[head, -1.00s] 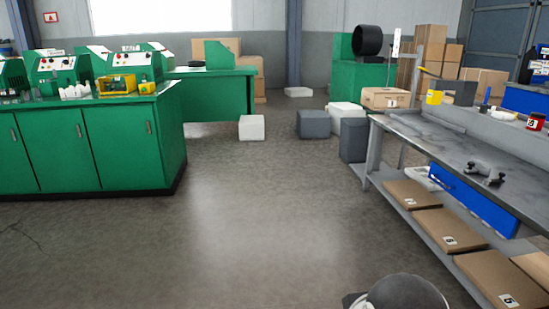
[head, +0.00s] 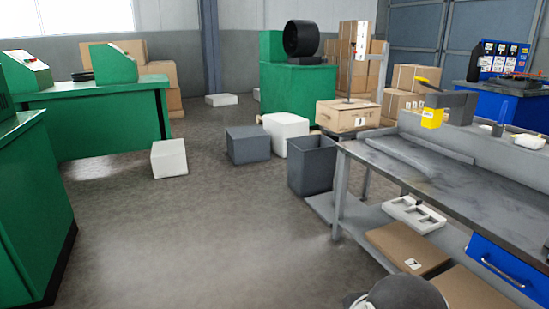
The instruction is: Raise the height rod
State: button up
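A thin upright rod (head: 351,83) with a white marked plate (head: 362,40) at its top stands at the back, by a cardboard box (head: 347,116) with a numbered label. A grey frame with a horizontal arm shows just right of the plate. I cannot tell for sure whether this is the height rod. It is across the room, well away from me. My gripper is not in view; only a dark rounded part of my own body shows at the bottom edge.
A grey workbench (head: 440,180) with a lower shelf fills the right. Green cabinets (head: 35,200) line the left. The middle floor is clear.

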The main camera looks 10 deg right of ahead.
aim_at(348, 101)
jog(key=i+u, duration=0.1)
jog(key=i, duration=1)
jog(key=i+l, duration=0.15)
jog(key=i, duration=1)
jog(key=i+z, duration=0.35)
jog(key=i+j+z, duration=0.1)
jog(key=i+z, duration=0.3)
jog(key=i+j+z, duration=0.35)
jog(key=i, duration=0.15)
jog(key=i+j+z, duration=0.15)
jog(key=z, duration=0.15)
jog(key=i+j+z, duration=0.15)
jog(key=j+z, duration=0.15)
jog(key=i+j+z, duration=0.1)
jog(key=j+z, duration=0.25)
